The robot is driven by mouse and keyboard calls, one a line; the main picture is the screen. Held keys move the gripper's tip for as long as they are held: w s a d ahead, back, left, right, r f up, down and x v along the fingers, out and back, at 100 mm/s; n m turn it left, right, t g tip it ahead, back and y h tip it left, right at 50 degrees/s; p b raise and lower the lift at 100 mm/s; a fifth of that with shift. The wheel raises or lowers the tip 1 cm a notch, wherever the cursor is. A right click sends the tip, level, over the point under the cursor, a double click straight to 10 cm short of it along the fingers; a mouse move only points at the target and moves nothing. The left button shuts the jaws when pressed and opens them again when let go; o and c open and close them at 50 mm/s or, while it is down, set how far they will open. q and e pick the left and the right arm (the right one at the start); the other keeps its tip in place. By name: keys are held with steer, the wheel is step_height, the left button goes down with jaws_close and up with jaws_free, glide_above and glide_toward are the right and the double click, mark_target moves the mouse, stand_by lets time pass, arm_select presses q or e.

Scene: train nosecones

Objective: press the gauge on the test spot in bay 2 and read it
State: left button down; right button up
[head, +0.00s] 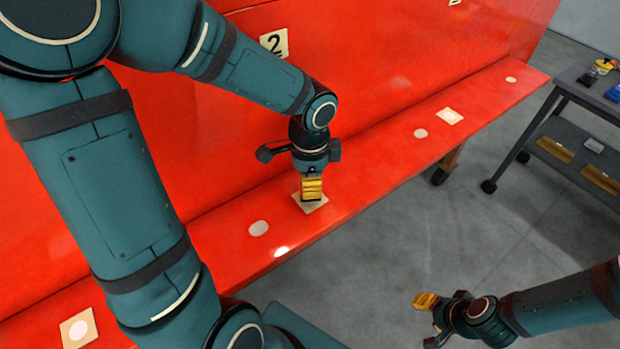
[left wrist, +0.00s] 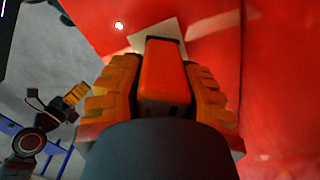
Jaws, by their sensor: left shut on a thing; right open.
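My left gripper (head: 312,190) points down on the red ledge below the number 2 plate (head: 274,42). It is shut on the gauge, an orange-red block that shows between the yellow fingers in the left wrist view (left wrist: 163,72). The fingers hide the gauge in the head view. Under it lies a square beige patch (head: 313,207), whose middle is covered; the patch also shows in the left wrist view (left wrist: 168,28). The gauge's tip is at or just above the patch; contact cannot be told. No readout is visible. My right gripper (head: 427,301) is open and empty over the floor.
More beige patches with pale spots lie on the ledge, one at lower left (head: 79,329) and one farther right (head: 450,116). Bare pale discs (head: 259,228) lie between them. A dark cart (head: 575,82) with small items stands at right. The grey floor between is clear.

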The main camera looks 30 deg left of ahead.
arm_select(q)
steer(key=shift+f+b, duration=0.45)
steer(key=shift+f, duration=0.1)
stand_by(1.4)
steer(key=shift+r+p, duration=3.05)
steer(key=shift+r, duration=0.55)
steer(key=shift+f, duration=0.1)
